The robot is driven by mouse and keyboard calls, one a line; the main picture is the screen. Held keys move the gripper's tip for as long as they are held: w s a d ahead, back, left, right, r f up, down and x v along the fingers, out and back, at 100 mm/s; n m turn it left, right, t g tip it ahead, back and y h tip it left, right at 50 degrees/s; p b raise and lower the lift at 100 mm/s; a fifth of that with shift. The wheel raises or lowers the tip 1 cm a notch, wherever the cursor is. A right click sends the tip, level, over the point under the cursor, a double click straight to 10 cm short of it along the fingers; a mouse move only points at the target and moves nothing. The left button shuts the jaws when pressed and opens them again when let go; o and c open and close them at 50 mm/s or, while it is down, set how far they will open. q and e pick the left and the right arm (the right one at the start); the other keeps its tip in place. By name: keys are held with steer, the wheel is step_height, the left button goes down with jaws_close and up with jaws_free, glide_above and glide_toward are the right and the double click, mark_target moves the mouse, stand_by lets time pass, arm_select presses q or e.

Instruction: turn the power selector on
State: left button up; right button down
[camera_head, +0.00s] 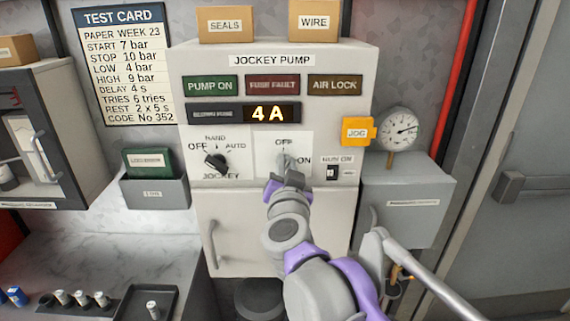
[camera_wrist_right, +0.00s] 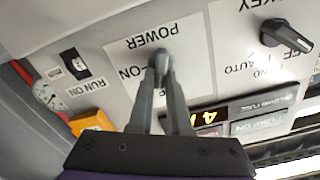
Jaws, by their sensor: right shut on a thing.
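The power selector (camera_head: 284,160) is a small grey knob on a white plate on the jockey pump panel (camera_head: 275,56). OFF is printed above it and ON to its right. My right gripper (camera_head: 285,175) reaches up to it from below and covers the lower part of the plate. In the right wrist view the two fingers (camera_wrist_right: 162,82) are closed on the knob (camera_wrist_right: 160,58), beside the word ON. The knob's exact pointing is hard to tell, as the fingers hide part of it. My left gripper is not in view.
The black jockey selector (camera_head: 215,161) sits just left of the power plate, and the RUN ON switch (camera_head: 332,172) just right. An orange JOG box (camera_head: 358,131) and a gauge (camera_head: 400,129) are further right. The display (camera_head: 272,114) reads 4 A.

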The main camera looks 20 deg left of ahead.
steer(key=m, duration=0.4)
steer(key=m+p, duration=0.1)
steer(key=m, duration=0.3)
steer(key=f+m, duration=0.1)
steer(key=m, duration=0.4)
steer(key=shift+w+d+p, duration=0.1)
steer(key=shift+d+p, duration=0.2)
steer(key=shift+d, duration=0.05)
stand_by(0.3)
steer(key=c, duration=0.9)
jaws_free()
steer(key=shift+o, duration=0.2)
steer(key=b+v, duration=0.1)
steer(key=v, duration=0.9)
steer(key=shift+s, duration=0.4)
steer(key=shift+d, duration=0.1)
